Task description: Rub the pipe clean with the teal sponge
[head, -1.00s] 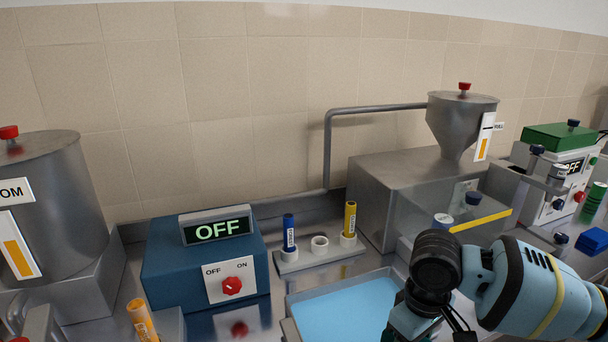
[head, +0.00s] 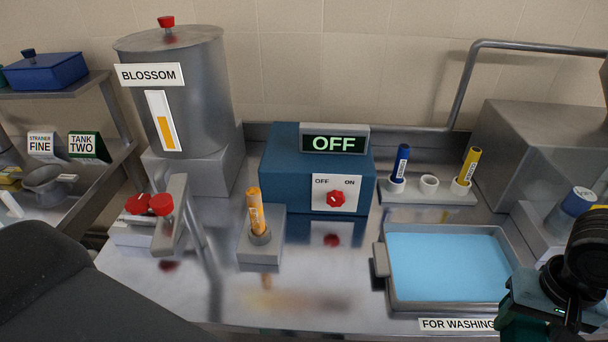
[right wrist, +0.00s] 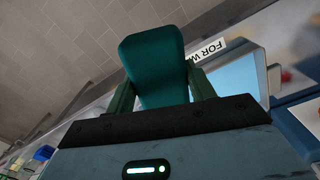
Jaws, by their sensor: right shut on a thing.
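The teal sponge (right wrist: 153,62) shows large in the right wrist view, held between the two green fingers of my right gripper (right wrist: 160,92). The gripper is shut on it. In the head view my right gripper (head: 535,310) is at the lower right, by the right front corner of the blue-filled tray; I cannot clearly make out the sponge there. A grey bent pipe (head: 463,92) rises behind the bench and runs right along the wall. No dirt is clear on it. My left gripper is not in view.
The washing tray (head: 383,262) holds blue liquid. A blue box (head: 285,170) reads OFF. A rack (head: 412,197) holds a blue and a yellow tube. An orange tube (head: 255,210) stands in a grey block. The BLOSSOM tank (head: 205,80) is at left.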

